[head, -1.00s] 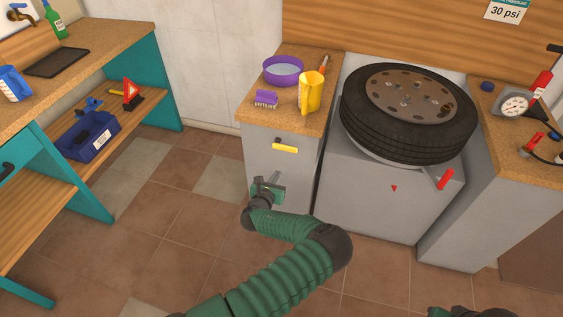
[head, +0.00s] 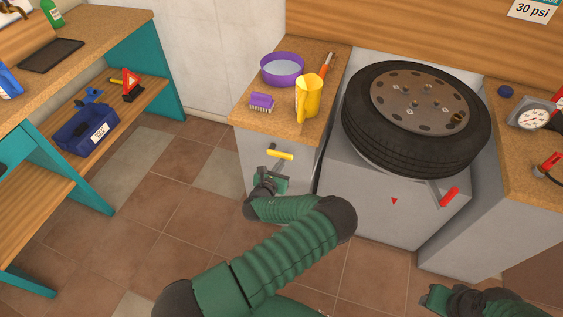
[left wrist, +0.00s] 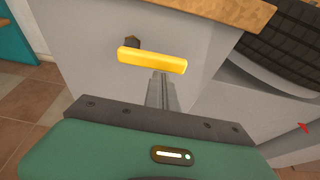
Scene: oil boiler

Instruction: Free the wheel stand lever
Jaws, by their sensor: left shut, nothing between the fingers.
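The wheel stand (head: 385,205) is a grey box with a tyre and wheel (head: 418,115) lying flat on top. Its red-handled lever (head: 450,197) sticks out at the front right, and a red triangle marks the front face. My left gripper (head: 271,155) is at the grey cabinet left of the stand, apart from the lever. It is shut and empty, its tips at the yellow handle (head: 281,155). In the left wrist view the shut fingers (left wrist: 160,78) end just under the yellow handle (left wrist: 152,60). My right gripper (head: 432,299) is at the bottom right, its fingers unclear.
The cabinet top (head: 250,121) holds a purple bowl (head: 282,69), a purple brush (head: 261,102) and a yellow jug (head: 308,96). A gauge (head: 534,119) sits on the right counter. A teal-legged bench (head: 95,80) stands left. The floor between is clear.

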